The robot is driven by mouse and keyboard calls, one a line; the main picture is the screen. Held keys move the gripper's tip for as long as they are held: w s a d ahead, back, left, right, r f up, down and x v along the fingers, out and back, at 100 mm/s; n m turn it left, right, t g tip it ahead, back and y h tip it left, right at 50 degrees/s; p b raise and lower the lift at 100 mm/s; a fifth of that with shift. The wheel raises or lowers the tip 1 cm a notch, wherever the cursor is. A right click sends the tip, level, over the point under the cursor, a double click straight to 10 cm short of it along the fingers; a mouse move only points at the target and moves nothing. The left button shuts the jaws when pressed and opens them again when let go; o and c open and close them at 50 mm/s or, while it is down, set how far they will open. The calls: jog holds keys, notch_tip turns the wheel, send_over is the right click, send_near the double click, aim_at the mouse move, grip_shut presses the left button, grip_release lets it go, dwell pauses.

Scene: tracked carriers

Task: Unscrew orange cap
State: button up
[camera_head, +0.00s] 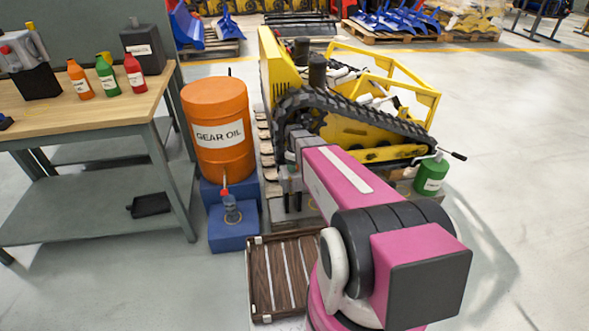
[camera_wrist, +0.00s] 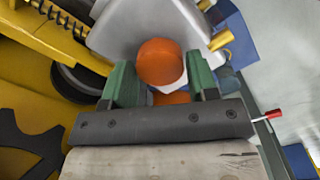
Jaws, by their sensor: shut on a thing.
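The round orange cap (camera_wrist: 159,60) shows in the wrist view, in front of a smooth grey body (camera_wrist: 120,28). My gripper (camera_wrist: 160,78) has its two green-padded fingers on either side of the cap and is shut on it. A second bit of orange and a white piece show just below the cap, between the fingers; I cannot tell what they belong to. In the head view my gripper (camera_head: 293,200) is beside the yellow tracked carrier (camera_head: 360,128), at its near left end. The cap is hidden there.
An orange gear oil drum (camera_head: 218,128) stands left of my gripper, beside a blue step (camera_head: 233,228) with a small bottle. A workbench (camera_head: 100,110) with bottles is farther left. A green can (camera_head: 432,174) stands right of the carrier. Floor at the right is clear.

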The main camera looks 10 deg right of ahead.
jog(key=o, duration=0.7)
